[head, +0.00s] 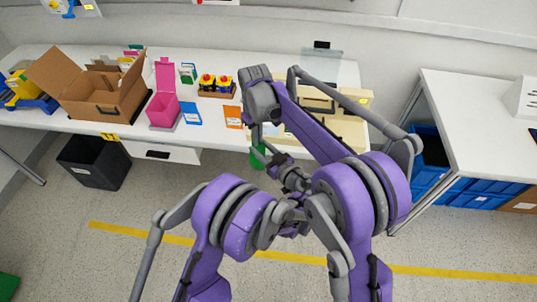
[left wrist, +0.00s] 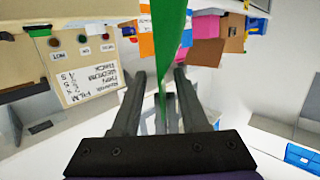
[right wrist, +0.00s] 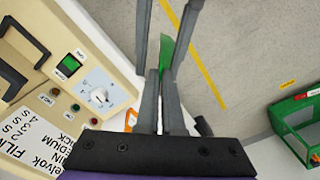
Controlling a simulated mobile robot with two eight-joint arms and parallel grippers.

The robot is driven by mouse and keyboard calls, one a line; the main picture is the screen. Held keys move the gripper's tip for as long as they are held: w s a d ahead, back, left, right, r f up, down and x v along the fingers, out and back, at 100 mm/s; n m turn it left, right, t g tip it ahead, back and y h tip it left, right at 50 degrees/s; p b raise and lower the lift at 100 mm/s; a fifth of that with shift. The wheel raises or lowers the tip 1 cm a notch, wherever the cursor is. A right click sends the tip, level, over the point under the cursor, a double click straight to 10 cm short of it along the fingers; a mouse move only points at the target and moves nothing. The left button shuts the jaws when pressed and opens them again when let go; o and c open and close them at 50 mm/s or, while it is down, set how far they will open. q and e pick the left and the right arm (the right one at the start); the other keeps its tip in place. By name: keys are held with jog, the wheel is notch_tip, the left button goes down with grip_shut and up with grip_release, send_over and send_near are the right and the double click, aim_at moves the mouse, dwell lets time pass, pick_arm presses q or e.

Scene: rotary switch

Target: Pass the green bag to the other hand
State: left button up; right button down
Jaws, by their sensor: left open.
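In the right wrist view the left gripper's fingers also show, apart, on either side of the bag and the right fingertips.
A beige panel (right wrist: 75,95) with a rotary knob and buttons stands close by. The table (head: 215,128) holds an open cardboard box (head: 105,92), a pink box (head: 163,108) and small packets. A black bin (head: 95,162) stands below. Open floor lies in front.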

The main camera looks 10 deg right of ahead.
pick_arm(q)
jog(key=shift+w+a, duration=0.2)
jog(key=shift+w, duration=0.05)
grip_shut()
jog(key=shift+d, duration=0.2)
pick_arm(e)
jog(key=shift+s+a, duration=0.1)
jog(key=shift+a, duration=0.1)
dwell(0.9)
pick_arm(q)
jog(key=shift+a, duration=0.1)
pick_arm(e)
jog(key=c, duration=0.9)
grip_release()
jog(key=shift+d, duration=0.1)
jog(key=shift+c, duration=0.2)
